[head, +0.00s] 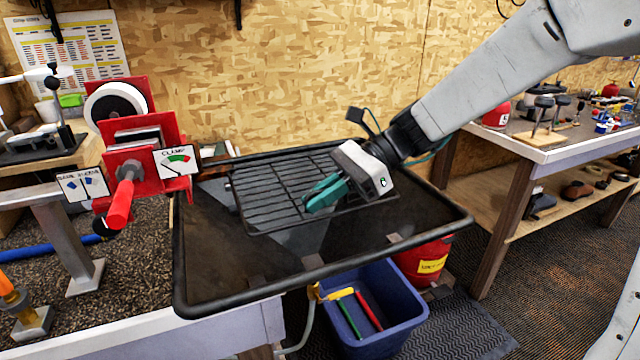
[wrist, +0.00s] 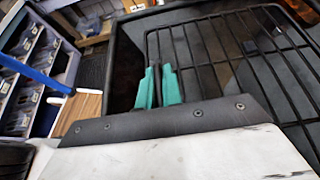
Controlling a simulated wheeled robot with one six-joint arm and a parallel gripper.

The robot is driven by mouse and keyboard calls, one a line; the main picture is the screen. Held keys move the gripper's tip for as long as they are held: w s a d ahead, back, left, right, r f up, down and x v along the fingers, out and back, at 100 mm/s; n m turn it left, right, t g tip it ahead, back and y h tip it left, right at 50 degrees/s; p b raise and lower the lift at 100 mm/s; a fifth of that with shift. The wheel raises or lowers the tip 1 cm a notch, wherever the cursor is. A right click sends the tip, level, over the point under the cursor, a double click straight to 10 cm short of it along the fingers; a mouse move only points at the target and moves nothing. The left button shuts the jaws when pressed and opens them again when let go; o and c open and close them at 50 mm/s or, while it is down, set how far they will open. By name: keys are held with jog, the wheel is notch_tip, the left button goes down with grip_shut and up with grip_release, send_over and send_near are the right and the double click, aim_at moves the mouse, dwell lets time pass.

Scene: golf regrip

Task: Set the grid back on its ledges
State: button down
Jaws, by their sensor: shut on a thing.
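The black wire grid (head: 285,180) is over the wide dark tray (head: 215,262), towards its back. It looks slightly raised and turned against the tray, but I cannot tell whether any edge touches. My gripper (head: 325,194) is shut on a bar near the grid's right-hand part in the head view. In the wrist view, the teal fingers (wrist: 158,88) pinch the edge of the grid (wrist: 235,55). Small pale tabs, perhaps ledges, show on the tray's front side (head: 287,282) and right side (head: 393,238). The far ledges are hidden.
A red clamp (head: 140,150) stands close at the tray's left. A blue bin (head: 375,300) with coloured grips and a red bucket (head: 425,260) stand below the tray. A workbench (head: 545,140) is at the right. The front of the tray is clear.

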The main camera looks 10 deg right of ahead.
notch_tip(320, 180, down, 6)
dwell(0.5)
jog(key=shift+f, duration=1.55)
dwell(1.1)
jog(key=c, duration=1.5)
grip_release()
jog(key=v, duration=0.7)
jog(key=shift+d+r, duration=0.2)
jog(key=shift+d, duration=0.15)
